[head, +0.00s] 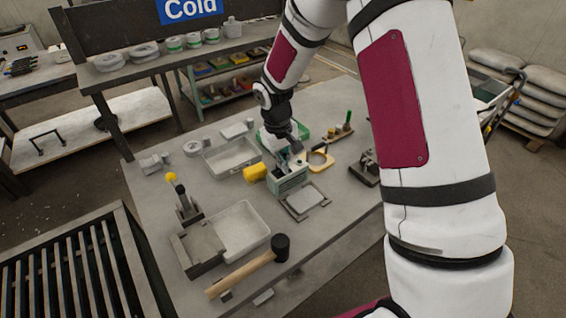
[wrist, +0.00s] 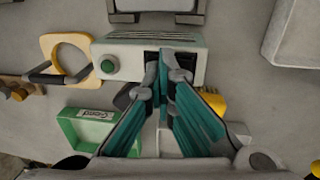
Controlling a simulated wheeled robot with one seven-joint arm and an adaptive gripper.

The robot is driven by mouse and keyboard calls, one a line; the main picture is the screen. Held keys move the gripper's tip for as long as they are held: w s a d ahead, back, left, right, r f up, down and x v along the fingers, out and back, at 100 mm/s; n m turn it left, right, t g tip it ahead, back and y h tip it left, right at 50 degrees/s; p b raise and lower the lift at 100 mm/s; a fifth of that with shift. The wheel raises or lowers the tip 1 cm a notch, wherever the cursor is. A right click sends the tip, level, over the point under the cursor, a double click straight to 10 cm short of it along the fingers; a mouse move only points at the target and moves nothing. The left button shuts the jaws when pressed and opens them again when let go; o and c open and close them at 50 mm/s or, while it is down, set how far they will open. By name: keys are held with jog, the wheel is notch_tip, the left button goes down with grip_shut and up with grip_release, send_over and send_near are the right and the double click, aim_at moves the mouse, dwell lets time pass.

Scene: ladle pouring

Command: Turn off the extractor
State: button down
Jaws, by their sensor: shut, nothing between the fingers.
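The extractor (head: 289,181), a pale box with vents along one edge, stands on the worktable (head: 165,210). In the head view my gripper (head: 297,147) comes down on the extractor's far side.
A yellow part (head: 255,173) is beside the extractor on the left, a yellow ring-shaped tool (head: 318,161) on the right. A green bin (wrist: 88,127) lies close to my fingers. Grey trays (head: 231,157) and a mallet (head: 248,267) are on the table. A flat grey plate (head: 304,200) lies in front.

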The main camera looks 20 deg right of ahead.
aim_at(277, 172)
jog(key=shift+a+f, duration=0.1)
jog(key=shift+f, duration=0.1)
jog(key=shift+s+a, duration=0.25)
jog(key=shift+a, duration=0.5)
jog(key=shift+r, duration=0.1)
notch_tip(277, 172, up, 14)
jog(key=a, duration=0.1)
jog(key=shift+s+a+p, duration=0.2)
jog(key=shift+a+p, duration=0.05)
jog(key=shift+p, duration=0.1)
jog(key=b, duration=0.2)
jog(key=d+b, duration=0.1)
jog(key=shift+w+d+r+b, duration=0.1)
jog(key=shift+w+r+b, duration=0.15)
jog(key=shift+b, duration=0.1)
